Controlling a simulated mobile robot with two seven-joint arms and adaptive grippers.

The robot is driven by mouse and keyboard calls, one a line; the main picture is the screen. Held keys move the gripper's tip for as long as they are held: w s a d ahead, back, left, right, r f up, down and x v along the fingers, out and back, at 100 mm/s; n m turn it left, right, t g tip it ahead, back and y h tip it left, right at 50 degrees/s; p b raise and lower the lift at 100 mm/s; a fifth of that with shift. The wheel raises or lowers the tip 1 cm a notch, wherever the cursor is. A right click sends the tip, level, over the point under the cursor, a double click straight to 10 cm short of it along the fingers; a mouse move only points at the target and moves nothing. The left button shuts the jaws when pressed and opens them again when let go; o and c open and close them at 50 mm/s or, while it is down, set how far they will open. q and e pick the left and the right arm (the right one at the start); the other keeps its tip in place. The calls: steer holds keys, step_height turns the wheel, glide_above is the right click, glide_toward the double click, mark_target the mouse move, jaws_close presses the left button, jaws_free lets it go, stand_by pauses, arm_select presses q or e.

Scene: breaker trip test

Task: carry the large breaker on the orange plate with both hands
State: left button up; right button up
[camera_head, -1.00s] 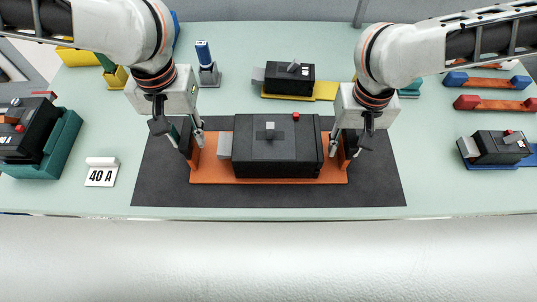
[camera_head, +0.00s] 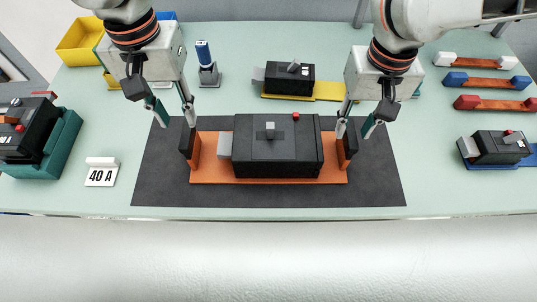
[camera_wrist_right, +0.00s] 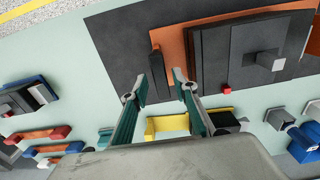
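The large black breaker (camera_head: 280,153) with a grey toggle sits on the orange plate (camera_head: 270,181), which lies on the dark mat (camera_head: 380,190). The plate has an upright black-faced handle at each end, the left one (camera_head: 187,140) and the right one (camera_head: 349,142). My left gripper (camera_head: 176,124) is open and empty, just above and behind the left handle. My right gripper (camera_head: 354,134) is open near the top of the right handle. In the right wrist view its open fingers (camera_wrist_right: 165,95) have nothing between them, and the breaker (camera_wrist_right: 255,55) shows beyond.
A smaller breaker on a yellow plate (camera_head: 328,91) lies behind the mat. A teal holder with a breaker (camera_head: 60,145) and a 40 A sign (camera_head: 101,173) stand left. A blue-plate breaker (camera_head: 497,147) and fuse bars (camera_head: 497,105) lie right. The front table strip is clear.

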steer(key=shift+r, duration=2.2)
